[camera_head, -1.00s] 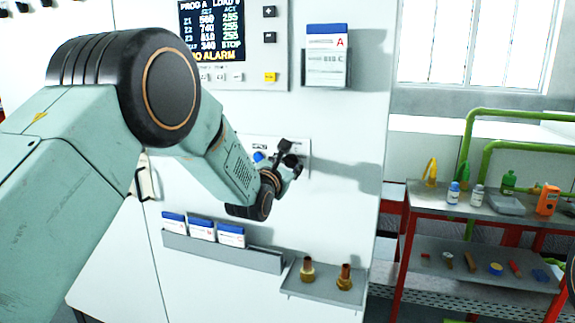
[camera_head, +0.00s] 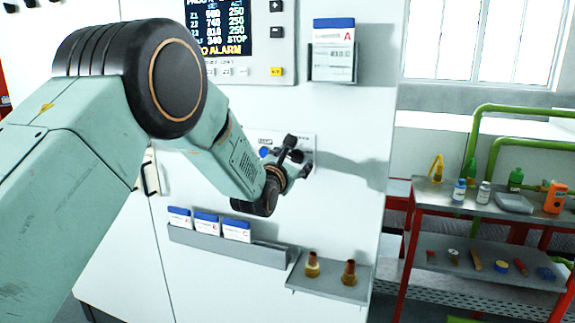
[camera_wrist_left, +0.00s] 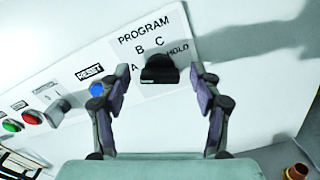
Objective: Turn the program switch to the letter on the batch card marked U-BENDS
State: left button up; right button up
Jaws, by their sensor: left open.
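The program switch (camera_wrist_left: 159,69) is a black knob on a white plate marked PROGRAM, with A, B, C and HOLD around it, in the left wrist view. I cannot tell which letter it points to. My left gripper (camera_wrist_left: 160,88) is open, one finger on each side of the knob with gaps between. In the head view the left gripper (camera_head: 291,157) hides the knob. Three batch cards, a left card (camera_head: 180,217), a middle card (camera_head: 207,223) and a right card (camera_head: 236,230), stand in a rack; their titles are too small to read. My right gripper is out of view.
An upper card (camera_head: 333,32) showing a red A sits in a holder on the cabinet. A blue RESET button (camera_wrist_left: 97,89) is left of the switch. A small shelf (camera_head: 330,285) with two brass fittings lies below. A red cart (camera_head: 480,200) stands at right.

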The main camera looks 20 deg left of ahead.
pick_arm(q)
jog(key=s, duration=1.1)
jog(key=shift+s+a, duration=0.2)
jog(key=shift+s, duration=0.2)
jog(key=shift+w, duration=0.1)
jog(key=s+f+m+g+b, duration=0.25)
jog(key=s+f+m, duration=0.25)
jog(key=f+m, duration=0.4)
jog(key=s+f+m+g+b, duration=0.1)
jog(key=s+f+m+g, duration=0.3)
jog(key=s+f+m, duration=0.55)
jog(key=s+f+m+g+b, duration=0.1)
jog(key=s+f+m+g, duration=0.15)
jog(key=f+m, duration=0.75)
jog(key=s+f+m+g+b, duration=0.2)
jog(key=s+f+g+b, duration=0.6)
jog(key=s+f, duration=1.8)
jog(key=s+g, duration=0.1)
jog(key=s, duration=0.1)
jog(key=shift+s+a+f+y+b, duration=0.15)
jog(key=shift+s+a+y+b, duration=0.15)
jog(key=shift+a, duration=0.1)
